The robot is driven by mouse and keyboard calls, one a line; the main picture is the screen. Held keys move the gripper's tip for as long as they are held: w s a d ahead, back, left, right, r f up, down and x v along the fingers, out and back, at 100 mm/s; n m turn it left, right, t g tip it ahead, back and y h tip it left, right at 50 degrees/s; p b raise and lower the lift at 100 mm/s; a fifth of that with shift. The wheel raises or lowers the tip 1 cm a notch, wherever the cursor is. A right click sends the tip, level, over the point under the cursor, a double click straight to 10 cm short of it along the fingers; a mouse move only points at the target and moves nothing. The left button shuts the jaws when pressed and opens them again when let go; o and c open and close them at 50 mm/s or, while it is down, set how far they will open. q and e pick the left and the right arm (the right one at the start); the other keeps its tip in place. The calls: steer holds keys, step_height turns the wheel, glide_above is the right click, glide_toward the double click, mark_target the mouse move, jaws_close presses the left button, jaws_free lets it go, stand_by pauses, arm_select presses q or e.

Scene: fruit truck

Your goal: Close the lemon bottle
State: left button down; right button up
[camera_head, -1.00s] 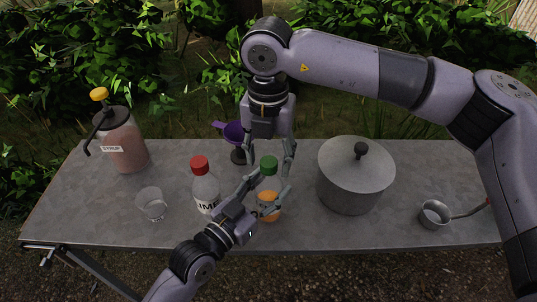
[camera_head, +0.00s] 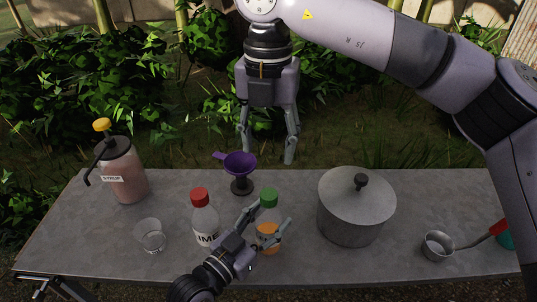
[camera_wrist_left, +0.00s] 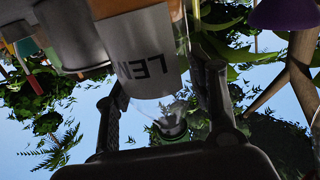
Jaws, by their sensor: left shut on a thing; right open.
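The lemon bottle (camera_head: 266,231), clear with orange contents, stands upright on the table with a green cap (camera_head: 269,196) on its top. My left gripper (camera_head: 272,213) is shut on the bottle's body from the front. How tightly the cap sits cannot be told. My right gripper (camera_head: 268,157) is open and empty, pointing down above and behind the bottle, clear of the cap.
A red-capped bottle (camera_head: 205,224) stands close left of the lemon bottle. A purple funnel on a stand (camera_head: 240,163) is behind. A lidded pot (camera_head: 356,208) is to the right, with a ladle (camera_head: 437,246) beyond. A glass (camera_head: 150,236) and syrup dispenser (camera_head: 124,176) are at left.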

arm_select(q)
steer(key=c, duration=0.6)
jaws_free()
steer(key=v, duration=1.2)
